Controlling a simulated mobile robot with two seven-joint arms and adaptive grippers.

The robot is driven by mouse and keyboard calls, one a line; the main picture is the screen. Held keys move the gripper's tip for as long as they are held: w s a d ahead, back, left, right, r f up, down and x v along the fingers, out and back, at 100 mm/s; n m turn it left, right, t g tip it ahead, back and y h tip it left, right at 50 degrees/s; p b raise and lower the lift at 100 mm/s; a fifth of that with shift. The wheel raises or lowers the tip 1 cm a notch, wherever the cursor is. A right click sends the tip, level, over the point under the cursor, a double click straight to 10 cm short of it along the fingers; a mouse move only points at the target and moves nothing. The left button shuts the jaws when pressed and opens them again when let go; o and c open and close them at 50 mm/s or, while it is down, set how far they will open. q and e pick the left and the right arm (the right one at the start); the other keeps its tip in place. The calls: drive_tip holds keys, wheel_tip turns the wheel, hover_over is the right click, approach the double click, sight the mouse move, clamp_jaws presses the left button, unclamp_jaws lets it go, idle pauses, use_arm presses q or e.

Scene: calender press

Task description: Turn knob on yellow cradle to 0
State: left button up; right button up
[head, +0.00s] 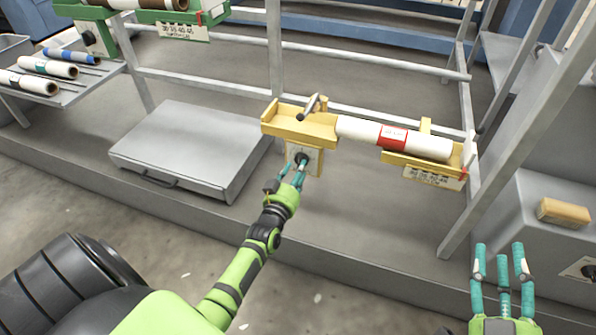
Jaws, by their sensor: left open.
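The yellow cradle (300,128) stands at the centre of the head view, with a white roll (362,131) with a red band lying across it. A plate with a dark knob (302,158) faces me below the cradle's left end. My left gripper (293,168) is open, with its teal fingertips right at the knob and partly covering it. I cannot tell whether they touch it, and the knob's setting is too small to read. My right gripper (502,262) is open and empty at the lower right, apart from the cradle.
A numbered scale plate (434,178) hangs under the cradle's right end. A grey flat case (185,150) lies left of the cradle. A green cradle (160,17) is at the upper left. Metal frame posts (520,120) stand right. A tan block (564,213) lies on a grey box.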

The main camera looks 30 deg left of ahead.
use_arm(q)
drive_tip(key=shift+w+a, duration=0.2)
drive_tip(key=shift+w, duration=0.5)
use_arm(e)
drive_tip(key=shift+s+a+r+t+y, duration=0.15)
drive_tip(key=shift+r+t, duration=0.15)
drive_tip(key=shift+r, duration=0.25)
drive_tip(key=shift+s+a+r+t+y, duration=0.1)
drive_tip(key=shift+s+r+t, duration=0.15)
drive_tip(key=shift+r, duration=0.25)
drive_tip(key=shift+s+a+r+t+y, duration=0.15)
drive_tip(key=shift+r+t, duration=0.2)
drive_tip(key=shift+r, duration=0.2)
use_arm(q)
clamp_jaws()
use_arm(e)
drive_tip(key=shift+w+d+f, duration=0.1)
